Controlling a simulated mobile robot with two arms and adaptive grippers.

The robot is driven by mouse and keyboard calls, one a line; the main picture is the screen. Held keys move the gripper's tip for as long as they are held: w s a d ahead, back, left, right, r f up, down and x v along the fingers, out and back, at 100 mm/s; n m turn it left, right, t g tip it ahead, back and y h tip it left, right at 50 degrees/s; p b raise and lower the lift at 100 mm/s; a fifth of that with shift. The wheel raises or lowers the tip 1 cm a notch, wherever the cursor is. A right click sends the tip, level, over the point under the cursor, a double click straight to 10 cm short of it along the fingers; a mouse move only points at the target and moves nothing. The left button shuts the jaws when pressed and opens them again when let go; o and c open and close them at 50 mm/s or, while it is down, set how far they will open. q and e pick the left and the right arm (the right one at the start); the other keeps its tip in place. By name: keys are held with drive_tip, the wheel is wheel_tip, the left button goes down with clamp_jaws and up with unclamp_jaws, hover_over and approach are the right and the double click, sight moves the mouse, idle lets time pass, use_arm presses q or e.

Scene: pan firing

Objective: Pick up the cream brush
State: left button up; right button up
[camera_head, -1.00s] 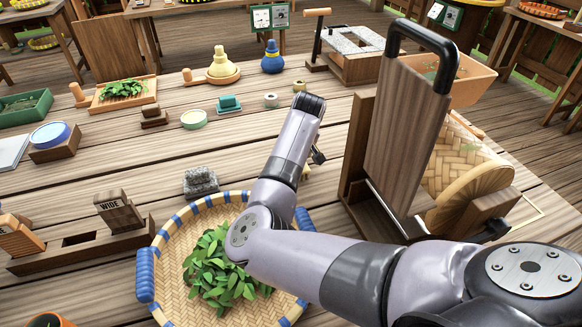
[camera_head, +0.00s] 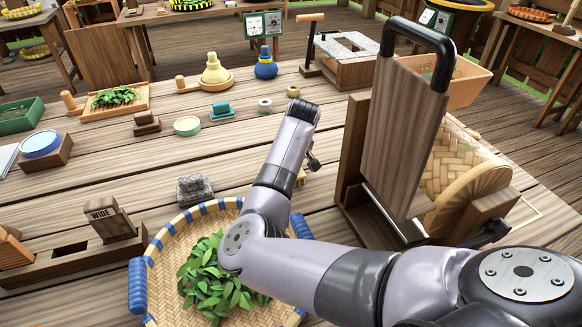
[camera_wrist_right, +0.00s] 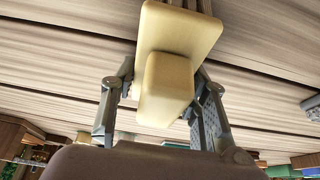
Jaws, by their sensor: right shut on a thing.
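The cream brush (camera_wrist_right: 178,35) fills the upper middle of the right wrist view, with a broad cream plate and a block-shaped grip. My right gripper (camera_wrist_right: 165,92) has one finger on each side of the grip and is shut on it. Greyish strands show at the brush's far end, cut off by the picture's top edge. In the head view my right gripper (camera_head: 313,160) is mostly hidden behind its wrist. Only a small cream bit of the brush (camera_head: 301,178) shows below it. I cannot tell whether the brush touches the table. My left gripper is out of view.
A woven tray (camera_head: 165,262) with green leaves lies under my right arm. A tall wooden panel with a black handle (camera_head: 405,120) and a woven drum (camera_head: 450,165) stand close on the right. A grey stone block (camera_head: 194,188) lies to the left. Several small items stand farther back.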

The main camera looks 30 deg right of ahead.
drive_tip(key=c, duration=0.3)
drive_tip(key=shift+r, duration=0.1)
wheel_tip(320, 180, up, 20)
drive_tip(key=shift+f, duration=0.1)
idle(0.4)
drive_tip(key=o, duration=0.7)
drive_tip(key=c, duration=0.5)
